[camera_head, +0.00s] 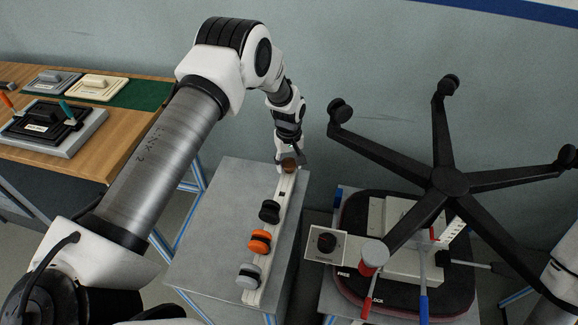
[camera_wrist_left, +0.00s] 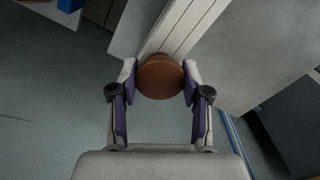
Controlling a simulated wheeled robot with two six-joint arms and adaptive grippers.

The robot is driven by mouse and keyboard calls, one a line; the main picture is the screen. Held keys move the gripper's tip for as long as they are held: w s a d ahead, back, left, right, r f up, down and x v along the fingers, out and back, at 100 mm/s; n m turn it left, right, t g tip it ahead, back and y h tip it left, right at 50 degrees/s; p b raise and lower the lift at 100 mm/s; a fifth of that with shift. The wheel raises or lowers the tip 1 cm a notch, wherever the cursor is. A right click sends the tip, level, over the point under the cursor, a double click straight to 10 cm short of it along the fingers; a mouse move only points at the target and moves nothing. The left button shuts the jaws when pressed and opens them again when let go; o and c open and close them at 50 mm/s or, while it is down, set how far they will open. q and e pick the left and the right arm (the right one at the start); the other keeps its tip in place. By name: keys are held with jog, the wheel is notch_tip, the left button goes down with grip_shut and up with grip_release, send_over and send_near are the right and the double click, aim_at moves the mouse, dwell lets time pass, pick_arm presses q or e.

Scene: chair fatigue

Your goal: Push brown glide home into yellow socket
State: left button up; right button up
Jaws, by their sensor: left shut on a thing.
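The brown glide (camera_head: 289,165) is at the far end of a white rail on a grey-topped stand. My left gripper (camera_head: 288,158) is shut on it, coming from above and behind. In the left wrist view the brown glide (camera_wrist_left: 160,78) shows as a round brown disc between the two fingers (camera_wrist_left: 160,72), at the end of the pale rail. Whether it is lifted clear of the rail cannot be told. I cannot make out a yellow socket in either view. My right gripper is not in view.
The rail (camera_head: 280,210) also carries a black glide (camera_head: 269,211), an orange glide (camera_head: 259,242) and a grey glide (camera_head: 248,276). An upturned black chair base (camera_head: 450,181) stands to the right, its legs spreading wide. A wooden table (camera_head: 150,119) with devices is at left.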

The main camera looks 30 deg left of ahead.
aim_at(289, 163)
pick_arm(q)
jog(key=shift+r+p, duration=1.05)
jog(key=shift+r, duration=0.65)
jog(key=shift+r+p, duration=1.4)
jog(key=shift+r, duration=0.65)
jog(key=shift+d+f, duration=0.1)
